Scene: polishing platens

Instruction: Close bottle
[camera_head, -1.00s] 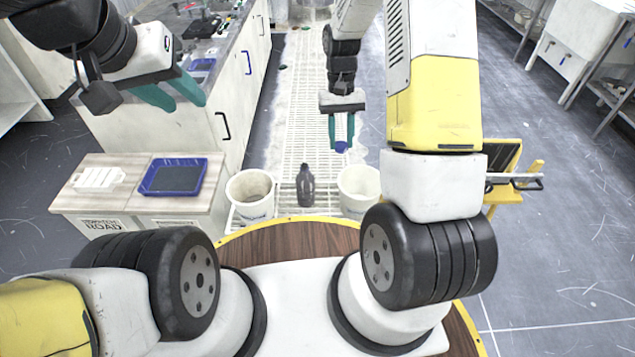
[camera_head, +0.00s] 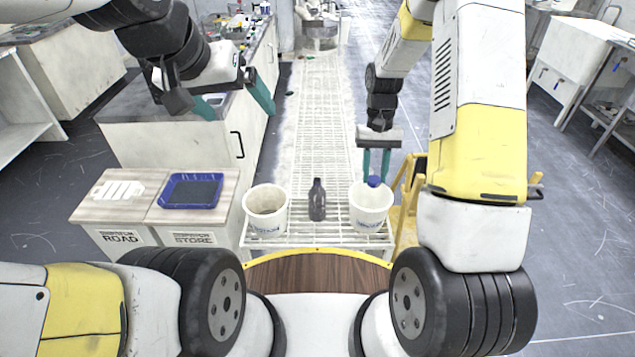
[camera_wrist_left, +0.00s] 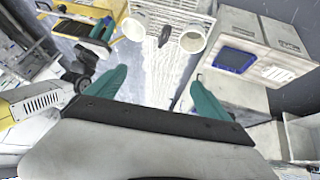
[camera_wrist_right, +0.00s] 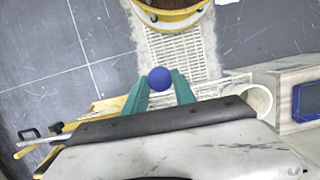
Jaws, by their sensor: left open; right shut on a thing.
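A dark bottle (camera_head: 317,200) stands upright on the white slatted rack between two white buckets; its neck shows no blue cap. It also shows in the left wrist view (camera_wrist_left: 165,36). My right gripper (camera_head: 376,176) is shut on a blue cap (camera_head: 374,181), seen in front of the right bucket in the head view. The cap shows as a round blue disc between the fingertips in the right wrist view (camera_wrist_right: 159,78). My left gripper (camera_head: 238,106) is open and empty, up at the left, away from the bottle.
The left bucket (camera_head: 266,225) and right bucket (camera_head: 371,220) flank the bottle on the rack (camera_head: 335,238). A blue tray (camera_head: 190,206) and a white slotted piece (camera_head: 118,190) lie on cabinets at left. A yellow frame (camera_head: 404,215) stands right of the rack.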

